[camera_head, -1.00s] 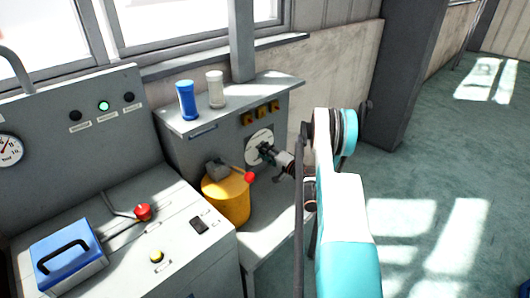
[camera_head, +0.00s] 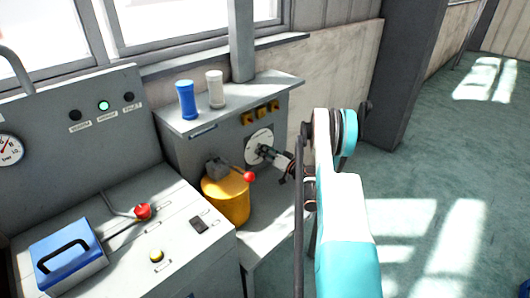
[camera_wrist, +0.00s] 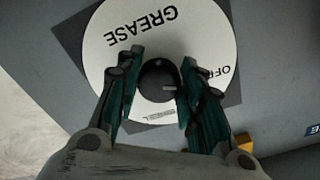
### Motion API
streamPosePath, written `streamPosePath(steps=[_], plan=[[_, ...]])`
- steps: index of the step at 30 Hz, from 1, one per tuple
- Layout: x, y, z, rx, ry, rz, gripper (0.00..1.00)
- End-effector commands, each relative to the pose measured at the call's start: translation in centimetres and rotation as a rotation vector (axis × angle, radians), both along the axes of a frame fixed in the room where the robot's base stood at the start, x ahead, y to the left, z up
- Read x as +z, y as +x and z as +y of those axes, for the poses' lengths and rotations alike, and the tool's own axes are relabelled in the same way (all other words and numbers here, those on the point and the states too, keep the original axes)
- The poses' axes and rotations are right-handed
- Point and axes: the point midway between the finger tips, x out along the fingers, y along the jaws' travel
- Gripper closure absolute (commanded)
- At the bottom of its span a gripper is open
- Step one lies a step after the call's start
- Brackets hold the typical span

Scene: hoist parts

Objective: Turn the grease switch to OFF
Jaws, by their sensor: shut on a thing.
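The grease switch's round white dial plate (camera_head: 255,137) is on the grey cabinet's front; it also shows in the wrist view (camera_wrist: 103,45) with GREASE upside down and OFF at the right. A label below the knob is partly hidden. My gripper (camera_wrist: 158,88) is shut on the knob, one finger on each side; in the head view it reaches the dial from the right (camera_head: 266,152).
A yellow canister (camera_head: 227,201) with a red-knobbed lever (camera_head: 249,176) stands just below left of my gripper. Blue (camera_head: 187,101) and white (camera_head: 215,90) cylinders stand on the cabinet top. A console (camera_head: 180,235) is at the left. Floor at the right is clear.

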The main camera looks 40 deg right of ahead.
Motion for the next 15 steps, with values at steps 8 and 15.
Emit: streamPosePath(steps=[8, 15], plan=[[-0.21, -0.07, 0.12, 0.003, -0.036, 0.000, 0.88], [-0.19, -0.06, 0.10, 0.002, -0.037, 0.000, 0.89]])
